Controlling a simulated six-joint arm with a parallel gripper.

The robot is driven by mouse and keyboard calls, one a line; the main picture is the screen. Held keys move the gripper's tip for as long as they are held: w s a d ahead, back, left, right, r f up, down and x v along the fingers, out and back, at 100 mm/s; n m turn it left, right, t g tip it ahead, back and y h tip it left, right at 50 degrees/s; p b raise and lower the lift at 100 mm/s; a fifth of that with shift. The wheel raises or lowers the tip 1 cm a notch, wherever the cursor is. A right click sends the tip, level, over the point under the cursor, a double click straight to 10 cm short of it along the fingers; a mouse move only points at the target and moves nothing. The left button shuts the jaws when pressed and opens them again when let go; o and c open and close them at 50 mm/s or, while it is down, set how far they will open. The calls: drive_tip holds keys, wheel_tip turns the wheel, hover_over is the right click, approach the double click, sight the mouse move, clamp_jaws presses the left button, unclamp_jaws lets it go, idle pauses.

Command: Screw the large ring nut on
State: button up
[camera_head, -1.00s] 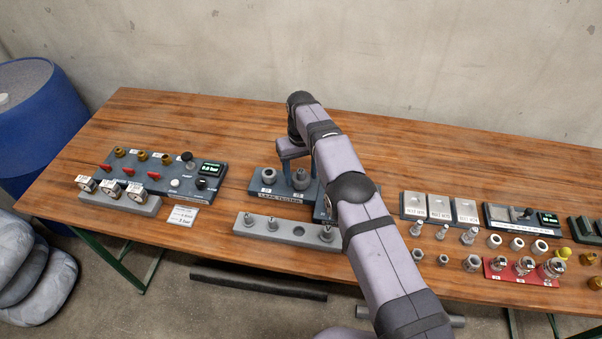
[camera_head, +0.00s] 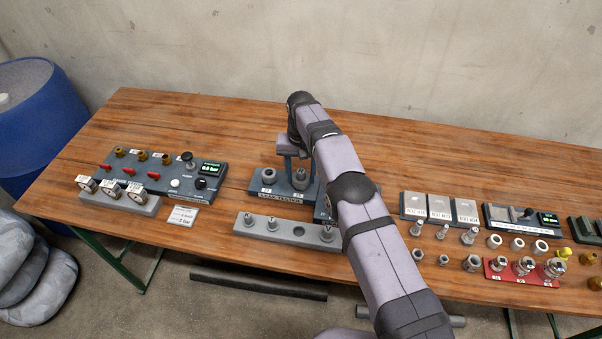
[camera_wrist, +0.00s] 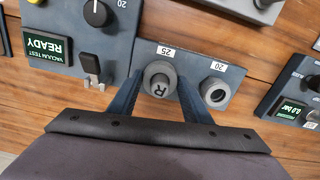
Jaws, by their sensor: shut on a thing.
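The large ring nut (camera_wrist: 150,72) is a grey collar at the station labelled 25 on the leak tester block (camera_wrist: 197,60). A round cap marked R shows in its middle. In the head view the nut (camera_head: 300,184) sits upright on the block. My gripper (camera_wrist: 160,82) points down over it, with one dark finger on each side, shut on the nut. The gripper (camera_head: 294,168) also shows in the head view, partly behind my arm. Whether the thread is engaged cannot be seen.
A smaller grey fitting (camera_wrist: 214,91) stands close by at the station labelled 20. A vacuum test panel (camera_wrist: 75,45) with knob and lever is near on the other side.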

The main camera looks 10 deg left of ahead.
drive_tip(key=shift+m, duration=0.6)
drive_tip(key=m, duration=0.5)
drive_tip(key=shift+m, duration=0.5)
drive_tip(key=m, duration=0.5)
drive_tip(key=shift+m, duration=0.3)
drive_tip(key=shift+m, duration=0.3)
